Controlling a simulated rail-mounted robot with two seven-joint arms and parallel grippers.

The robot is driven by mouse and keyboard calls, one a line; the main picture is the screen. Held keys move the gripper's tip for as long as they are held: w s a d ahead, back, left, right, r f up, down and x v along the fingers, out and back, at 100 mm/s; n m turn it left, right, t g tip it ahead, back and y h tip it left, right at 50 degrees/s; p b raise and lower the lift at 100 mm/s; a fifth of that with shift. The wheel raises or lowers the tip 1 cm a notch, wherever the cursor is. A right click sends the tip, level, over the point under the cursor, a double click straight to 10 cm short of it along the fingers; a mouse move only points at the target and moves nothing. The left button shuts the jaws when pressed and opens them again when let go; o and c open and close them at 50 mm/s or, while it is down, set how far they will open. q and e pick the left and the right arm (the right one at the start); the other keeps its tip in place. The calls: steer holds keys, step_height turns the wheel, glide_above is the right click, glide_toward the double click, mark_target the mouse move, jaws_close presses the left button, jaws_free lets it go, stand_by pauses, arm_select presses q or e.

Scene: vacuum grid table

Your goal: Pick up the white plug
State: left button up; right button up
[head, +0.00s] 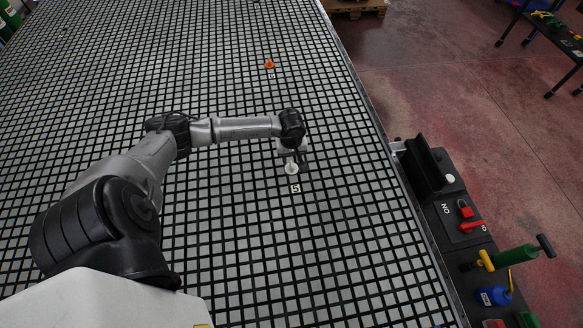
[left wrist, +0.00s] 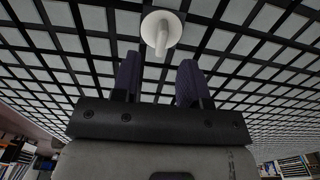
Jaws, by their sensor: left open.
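The white plug (head: 291,170) stands on the grid table (head: 235,245), below the end of my left arm in the head view. In the left wrist view the white plug (left wrist: 161,34) shows as a round flange with a stem, just beyond my fingertips and roughly centred between them. My left gripper (left wrist: 159,66) is open, with two dark fingers apart and nothing between them. In the head view my left gripper (head: 291,154) is small and partly hidden by the wrist. My right gripper is in neither view.
An orange plug (head: 269,64) sits farther back on the table beside a number label. A number label (head: 295,188) lies near the white plug. A dark control panel (head: 445,200) with a red switch runs along the right table edge. The grid around the plug is clear.

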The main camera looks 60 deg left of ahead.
mark_target(291, 163)
arm_select(q)
steer(key=shift+f, duration=2.3)
jaws_close()
